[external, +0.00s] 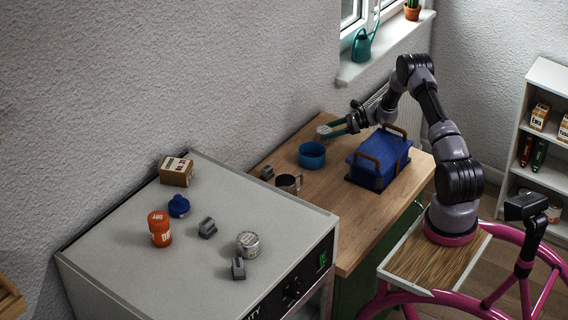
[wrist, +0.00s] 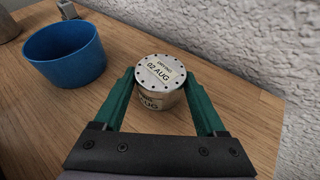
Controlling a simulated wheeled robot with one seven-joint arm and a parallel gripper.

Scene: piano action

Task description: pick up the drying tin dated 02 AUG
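The drying tin (wrist: 161,73) is a short silver can with a dotted rim and a cream label reading "DRYING 02 AUG" on its lid. In the external view the tin (external: 323,131) is near the back edge of the wooden bench. My gripper (wrist: 160,82) has one green finger on each side of the tin, with no clear gap at the fingertips. It appears shut on it. The tin is upright; the fingers hide parts of its sides, and I cannot tell whether it is clear of the wood. In the external view my gripper (external: 333,130) reaches in from the right.
A blue bowl (external: 312,155) stands close to the tin, left of it in the wrist view. A blue box with brown handles (external: 379,157), a metal mug (external: 288,184) and the wall are near. Another silver tin (external: 248,244) stands on the grey oven top.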

